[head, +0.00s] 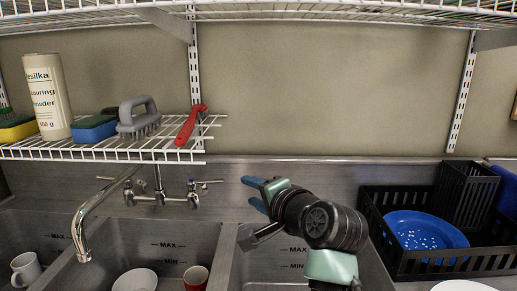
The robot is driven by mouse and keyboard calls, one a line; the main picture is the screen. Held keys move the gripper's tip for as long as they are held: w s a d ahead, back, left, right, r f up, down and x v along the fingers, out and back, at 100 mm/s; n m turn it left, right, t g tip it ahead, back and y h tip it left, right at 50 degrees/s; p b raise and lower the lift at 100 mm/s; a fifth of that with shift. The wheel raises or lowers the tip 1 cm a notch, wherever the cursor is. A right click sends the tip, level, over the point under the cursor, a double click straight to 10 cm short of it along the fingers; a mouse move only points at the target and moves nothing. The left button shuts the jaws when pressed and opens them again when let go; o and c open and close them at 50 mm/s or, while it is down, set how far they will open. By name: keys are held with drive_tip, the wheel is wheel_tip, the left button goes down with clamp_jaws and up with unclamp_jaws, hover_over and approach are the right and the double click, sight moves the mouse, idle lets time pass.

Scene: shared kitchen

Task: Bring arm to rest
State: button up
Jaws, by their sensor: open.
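My arm reaches up from the bottom of the head view, with its wrist over the right-hand sink basin (262,272). My gripper (249,192) points left and away in front of the steel splashback. Its blue fingers are open, and I see nothing held between them. It is clear of the tap and the wire shelf. The lower part of my arm is out of frame.
A wire shelf (60,152) at left holds a powder canister (47,98), sponges (94,129), a grey brush (139,118) and a red-handled brush (190,125). A tap (100,205) and cups are left. A black rack (420,262) with a blue plate (425,231) stands right.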

drive_tip(key=s+r+n+t+h, duration=0.25)
drive_tip(key=s+r+t, duration=0.2)
drive_tip(key=r, duration=0.45)
drive_tip(key=s+r+n+t+h, duration=0.2)
drive_tip(key=s+r+n+t, duration=0.3)
drive_tip(key=r, duration=0.5)
drive_tip(key=s+r+n+t+h, duration=0.1)
drive_tip(key=s+r+t, duration=0.3)
drive_tip(key=s, duration=0.5)
drive_tip(key=s+r+n+t+h, duration=0.1)
drive_tip(key=s+r+n+h, duration=0.1)
drive_tip(key=s+r, duration=0.6)
wheel_tip(320, 180, up, 11)
drive_tip(key=p, duration=1.3)
drive_tip(key=shift+w+d+p, duration=0.25)
drive_tip(key=shift+d+p, duration=0.05)
drive_tip(key=shift+d, duration=0.15)
drive_tip(key=shift+d+y, duration=0.1)
drive_tip(key=shift+y, duration=0.15)
